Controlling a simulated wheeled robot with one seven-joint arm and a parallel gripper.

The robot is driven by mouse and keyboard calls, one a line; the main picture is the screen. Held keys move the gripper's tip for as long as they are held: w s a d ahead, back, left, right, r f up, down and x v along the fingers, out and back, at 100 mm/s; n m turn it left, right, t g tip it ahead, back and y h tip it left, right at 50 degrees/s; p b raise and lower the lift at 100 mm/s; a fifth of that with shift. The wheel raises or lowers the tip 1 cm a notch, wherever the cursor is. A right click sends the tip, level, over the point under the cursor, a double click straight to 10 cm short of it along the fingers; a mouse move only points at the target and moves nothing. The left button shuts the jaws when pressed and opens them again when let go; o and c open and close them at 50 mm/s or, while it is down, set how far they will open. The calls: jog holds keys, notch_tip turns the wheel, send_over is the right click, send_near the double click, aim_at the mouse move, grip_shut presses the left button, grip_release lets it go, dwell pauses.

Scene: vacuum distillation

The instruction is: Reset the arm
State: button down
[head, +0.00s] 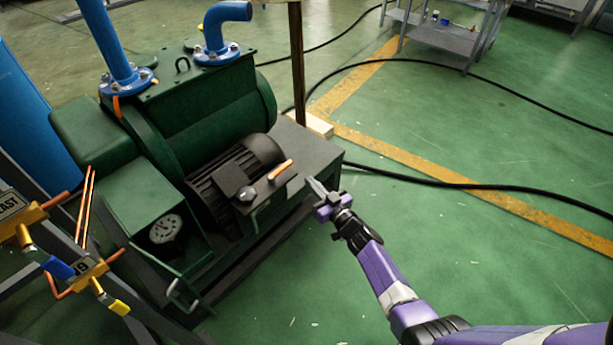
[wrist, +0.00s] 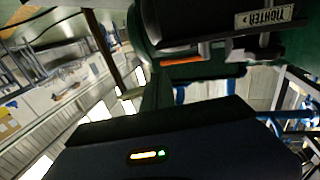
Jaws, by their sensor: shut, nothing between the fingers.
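My purple arm reaches in from the lower right in the head view. My gripper (head: 318,195) is shut and empty, at the right side of the green vacuum pump (head: 215,110), close to the edge of its dark base. I cannot tell whether it touches the base. An orange-handled lever (head: 280,170) sits on top of the base by the dark motor (head: 240,165), left of my gripper. In the wrist view the fingertips are not clearly seen. An orange piece (wrist: 185,59) and a label reading TIGHTEN (wrist: 264,16) show near the top there.
Black hoses (head: 430,183) cross the green floor. A metal cart (head: 440,35) stands at the back. Floor right of my arm is clear.

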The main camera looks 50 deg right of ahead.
jog(key=d+p+v, duration=0.1)
jog(key=p+v, duration=0.1)
jog(key=v, duration=0.4)
jog(key=shift+s+d, duration=0.25)
jog(key=shift+s, duration=0.05)
notch_tip(320, 180, up, 6)
jog(key=s+d+h, duration=0.2)
jog(key=h, duration=0.1)
jog(key=s+a+r+n+g+y, duration=0.1)
jog(key=s+a+r+y, duration=0.1)
jog(key=s+a+r, duration=0.6)
jog(key=s+a+r+n+g+y, duration=0.1)
jog(key=s+a+r+y, duration=0.2)
jog(key=s+a, duration=0.9)
jog(key=s+a+r+g+y, duration=0.1)
jog(key=s+a+r+y, duration=0.1)
jog(key=s+a+r, duration=0.6)
notch_tip(320, 180, up, 12)
jog(key=s+a+p, duration=0.1)
jog(key=p, duration=1.3)
jog(key=shift+s+a+n, duration=0.3)
jog(key=shift+s, duration=0.1)
